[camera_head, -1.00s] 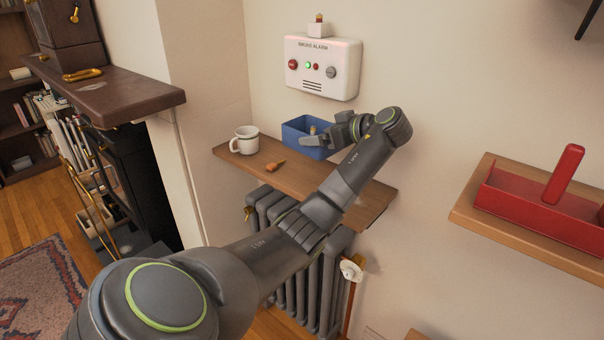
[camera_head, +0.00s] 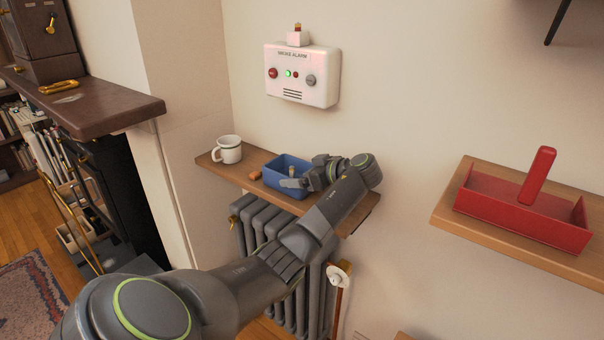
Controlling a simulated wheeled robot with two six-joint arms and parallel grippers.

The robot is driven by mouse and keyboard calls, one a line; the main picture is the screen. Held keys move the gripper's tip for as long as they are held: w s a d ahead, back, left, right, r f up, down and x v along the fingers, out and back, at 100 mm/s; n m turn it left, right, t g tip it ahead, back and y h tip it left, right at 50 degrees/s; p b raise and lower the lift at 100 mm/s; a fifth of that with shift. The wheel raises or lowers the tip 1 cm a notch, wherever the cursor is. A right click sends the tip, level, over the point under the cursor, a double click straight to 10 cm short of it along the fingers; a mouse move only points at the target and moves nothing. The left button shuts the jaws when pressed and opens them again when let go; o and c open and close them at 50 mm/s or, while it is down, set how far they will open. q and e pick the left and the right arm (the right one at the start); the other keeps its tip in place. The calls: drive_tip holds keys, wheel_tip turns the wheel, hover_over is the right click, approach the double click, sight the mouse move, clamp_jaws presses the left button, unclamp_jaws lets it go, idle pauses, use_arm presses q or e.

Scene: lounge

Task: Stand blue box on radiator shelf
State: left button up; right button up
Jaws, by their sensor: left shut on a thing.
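The blue box (camera_head: 286,186) is an open-topped tray with a small pale item inside. It sits upright at the wooden radiator shelf (camera_head: 237,178), low against its top; I cannot tell whether its base touches. My left gripper (camera_head: 297,181) is shut on the box's right side, and the arm hides part of the box and the shelf's right end. My right gripper is not in view.
A white mug (camera_head: 228,149) stands at the shelf's left end. A smoke alarm (camera_head: 302,75) hangs above. A red tray (camera_head: 522,209) sits on another shelf at right.

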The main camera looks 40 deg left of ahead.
use_arm(q)
drive_tip(key=o, duration=0.9)
drive_tip(key=shift+r, duration=0.1)
drive_tip(key=shift+d, duration=0.35)
drive_tip(key=b+v, duration=0.1)
drive_tip(key=v, duration=0.9)
drive_tip(key=shift+w+d+r, duration=0.1)
drive_tip(key=shift+d+r, duration=0.1)
drive_tip(key=shift+d, duration=0.05)
drive_tip(key=shift+d+r, duration=0.2)
drive_tip(key=shift+d, duration=0.2)
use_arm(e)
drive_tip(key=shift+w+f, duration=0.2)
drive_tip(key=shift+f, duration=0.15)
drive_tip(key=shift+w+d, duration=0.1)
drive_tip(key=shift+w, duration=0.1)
